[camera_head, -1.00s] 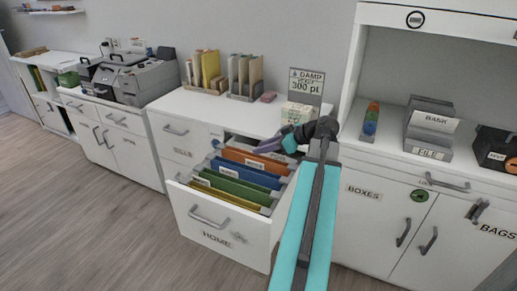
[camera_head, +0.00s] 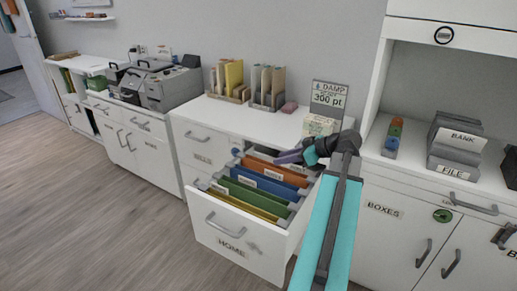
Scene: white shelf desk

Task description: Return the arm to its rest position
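My arm (camera_head: 330,225), teal with dark joints, reaches up from the bottom of the head view, right of centre. Its dark wrist bends left, and my gripper (camera_head: 288,157) points left over the back of an open drawer (camera_head: 240,228) labelled HOME. The gripper is small and seen from the side, so its opening cannot be made out. No held object is visible. The drawer holds upright orange (camera_head: 270,170), blue and green (camera_head: 250,195) folders. Whether the gripper touches the rearmost folders cannot be told.
A box (camera_head: 318,125) and a "300 pt" sign (camera_head: 328,97) stand on the counter just behind the wrist. File holders (camera_head: 267,85) and a grey machine (camera_head: 165,85) are further left. A tall shelf unit (camera_head: 376,95) rises at right. Open floor (camera_head: 90,220) lies left.

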